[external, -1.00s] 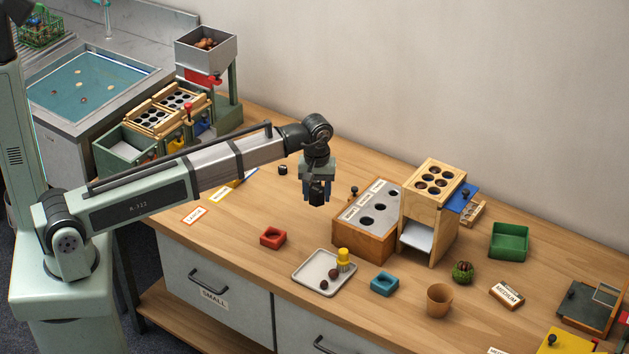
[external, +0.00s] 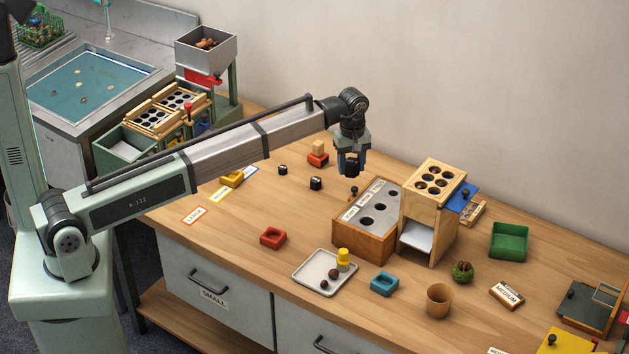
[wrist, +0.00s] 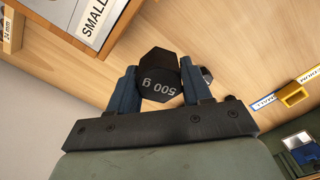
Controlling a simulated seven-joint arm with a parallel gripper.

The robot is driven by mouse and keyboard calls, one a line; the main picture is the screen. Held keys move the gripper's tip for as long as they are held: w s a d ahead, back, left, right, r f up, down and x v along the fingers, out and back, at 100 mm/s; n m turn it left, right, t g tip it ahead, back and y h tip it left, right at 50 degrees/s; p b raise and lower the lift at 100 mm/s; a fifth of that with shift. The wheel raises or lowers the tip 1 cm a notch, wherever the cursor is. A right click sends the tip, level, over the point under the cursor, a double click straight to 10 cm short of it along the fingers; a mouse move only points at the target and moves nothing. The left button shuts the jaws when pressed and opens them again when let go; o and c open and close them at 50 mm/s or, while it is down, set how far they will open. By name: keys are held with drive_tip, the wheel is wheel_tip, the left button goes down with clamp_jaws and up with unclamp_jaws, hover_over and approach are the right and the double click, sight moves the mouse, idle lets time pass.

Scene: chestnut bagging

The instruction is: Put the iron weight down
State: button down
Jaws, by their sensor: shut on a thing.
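In the wrist view the weight (wrist: 160,78) sits between the two blue fingers of my gripper (wrist: 155,90). In the external view my gripper (external: 350,170) points down with the dark weight between its fingers, behind the left end of the sorting box (external: 362,236). It appears raised above the table, but the gap beneath is hard to judge. Two smaller black pieces, one nearer (external: 316,183) and one further left (external: 283,170), stand on the table to the left of my gripper.
A red block with a wooden piece on it (external: 318,155) stands behind and left of my gripper. A yellow block (external: 232,178) lies further left near paper labels. A wooden tower (external: 430,210) stands to the right. Bare wood (external: 270,205) lies left of the sorting box.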

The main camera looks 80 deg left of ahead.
drive_tip(key=shift+f, duration=5)
drive_tip(key=shift+f, duration=0.15)
drive_tip(key=shift+c, duration=2.4)
unclamp_jaws()
wheel_tip(320, 180, up, 12)
drive_tip(key=shift+r, duration=0.15)
